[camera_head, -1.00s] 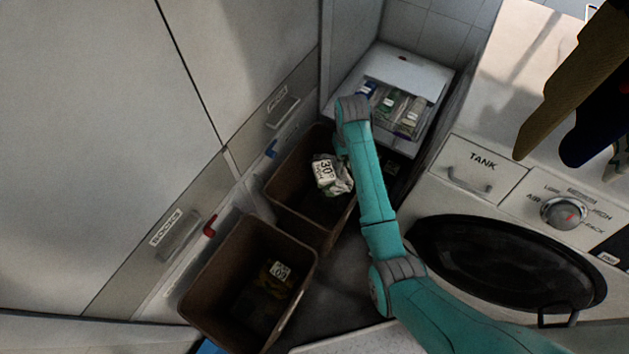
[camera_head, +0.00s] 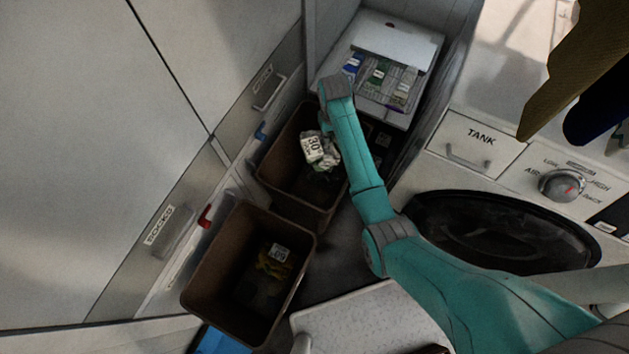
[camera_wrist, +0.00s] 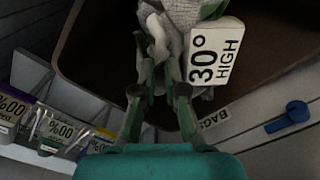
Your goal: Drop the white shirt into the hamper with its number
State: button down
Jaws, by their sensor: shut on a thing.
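The white shirt (camera_head: 322,157), grey-white with green patches, hangs crumpled from my gripper (camera_wrist: 160,85), which is shut on it. Its white tag reads "30° HIGH" in the wrist view (camera_wrist: 215,52) and shows 30 in the head view. In the head view the shirt appears over the opening of the farther brown hamper (camera_head: 275,172); its exact height is hard to tell. No number on that hamper is readable. The nearer brown hamper (camera_head: 213,262) holds yellowish cloth (camera_head: 275,268) and a white tag that seems to read 60, seen upside down.
Drawers line the left side of the hampers. A white unit with several packets (camera_head: 379,75) stands behind. A washing machine with a dark round door (camera_head: 500,230) is at right.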

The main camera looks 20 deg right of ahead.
jog(key=shift+f, duration=0.1)
jog(key=c, duration=1.2)
grip_release()
jog(key=shift+o, duration=0.2)
notch_tip(320, 180, up, 12)
